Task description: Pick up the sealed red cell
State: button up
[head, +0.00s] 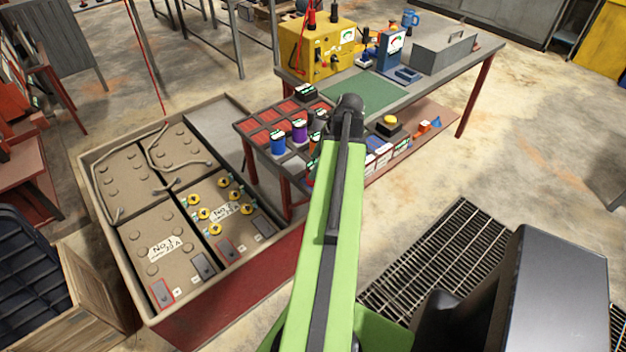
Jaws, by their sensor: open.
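My green arm reaches forward across the bench, and my gripper (350,102) shows as a small dark shape at its far end, over the bench near the green mat (368,90). I see nothing held in it. The fingers are too small to make out well. Left of it, a blue cell (278,144) and a purple cell (299,130) stand upright by a tray with red compartments (262,139). A dark cell with an orange part (315,122) stands beside them, partly hidden by my arm. I cannot pick out a sealed red cell for certain.
A yellow charger (318,48), a blue meter (390,48) and a grey toolbox (443,52) stand at the back of the bench. A large battery crate (190,323) fills the left. A floor grate (425,258) lies right.

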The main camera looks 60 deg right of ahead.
aim_at(306, 180)
jog(key=b+x, duration=0.4)
jog(key=x, duration=0.1)
jog(key=shift+d+f+b, duration=0.2)
jog(key=shift+d+b, duration=0.1)
jog(key=shift+b, duration=0.05)
jog(key=shift+r, duration=0.15)
grip_shut()
